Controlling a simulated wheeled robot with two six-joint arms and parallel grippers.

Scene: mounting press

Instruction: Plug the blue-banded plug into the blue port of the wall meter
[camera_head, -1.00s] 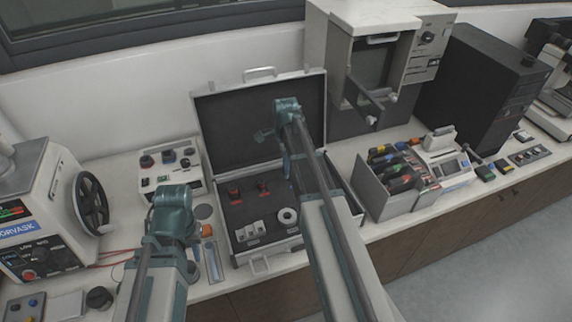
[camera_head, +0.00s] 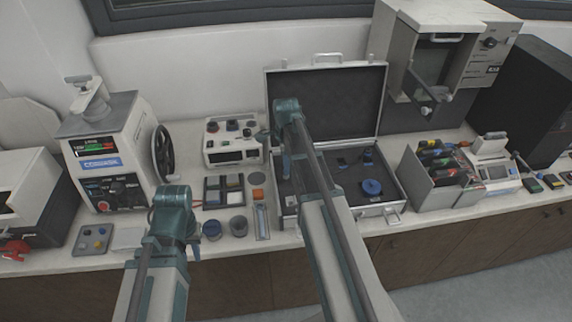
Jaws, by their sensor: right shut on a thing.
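I cannot make out the wall meter, its blue port or the blue-banded plug. My right gripper (camera_head: 285,163) hangs below its teal wrist at the left part of the open case. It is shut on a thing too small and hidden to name. My left arm's teal wrist (camera_head: 174,208) is over the front of the bench at left. It hides the left gripper's jaws.
The open case (camera_head: 392,212) holds a blue disc (camera_head: 372,188) and small dark pieces. A handwheel machine (camera_head: 105,160) stands at left. A bin of colored items (camera_head: 430,190) and a chambered cabinet (camera_head: 465,60) are at right. Cups and a small tray (camera_head: 223,188) crowd the bench between the arms.

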